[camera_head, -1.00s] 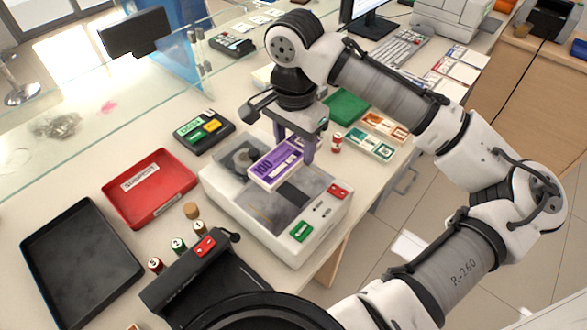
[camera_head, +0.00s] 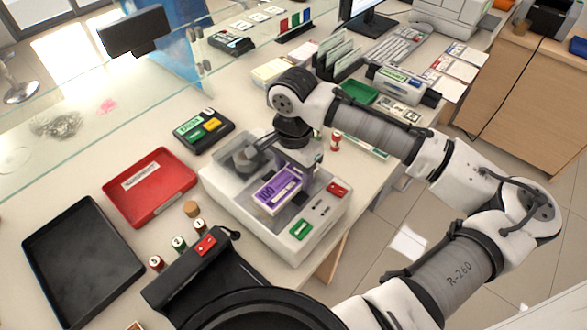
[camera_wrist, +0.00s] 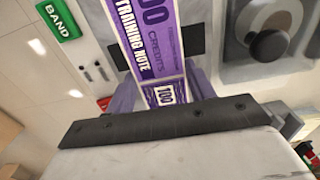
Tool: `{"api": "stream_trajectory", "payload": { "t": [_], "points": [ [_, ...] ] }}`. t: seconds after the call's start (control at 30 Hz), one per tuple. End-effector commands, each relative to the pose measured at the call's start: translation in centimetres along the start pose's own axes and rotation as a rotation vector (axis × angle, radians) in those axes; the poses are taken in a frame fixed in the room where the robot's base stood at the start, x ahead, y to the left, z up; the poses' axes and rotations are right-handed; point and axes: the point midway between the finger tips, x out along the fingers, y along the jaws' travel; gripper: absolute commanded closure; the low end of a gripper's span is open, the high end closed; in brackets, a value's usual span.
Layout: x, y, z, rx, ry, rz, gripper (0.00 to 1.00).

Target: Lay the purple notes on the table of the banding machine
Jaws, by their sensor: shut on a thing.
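The purple notes (camera_head: 278,191), a flat bundle marked 100, are over the dark table (camera_head: 243,197) of the white banding machine (camera_head: 290,245). My gripper (camera_head: 298,176) is shut on their far end. In the wrist view the purple notes (camera_wrist: 148,40) run out from between the two grey-purple fingers, above the table. They look roughly flat and low over it; I cannot tell whether they touch it. The machine's green BAND button (camera_wrist: 58,20) also shows there. My wrist hides part of the machine's back right.
A red tray (camera_head: 150,188) and a black tray (camera_head: 80,262) lie to the left. Several small coin rolls (camera_head: 178,243) stand in front of the machine. A red-and-white roll (camera_head: 336,141) stands behind it.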

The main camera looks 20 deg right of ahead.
Motion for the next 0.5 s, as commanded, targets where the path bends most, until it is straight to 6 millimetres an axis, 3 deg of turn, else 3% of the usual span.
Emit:
{"api": "stream_trajectory", "payload": {
  "t": [0.03,0.2,0.5],
  "points": [
    [0.18,-0.01,0.02,0.0,-0.001,0.0,0.45],
    [0.1,0.0,0.02,-0.001,0.0,0.0,0.24],
    [-0.13,0.0,0.01,-0.001,0.0,0.001,0.24]
  ]
}}
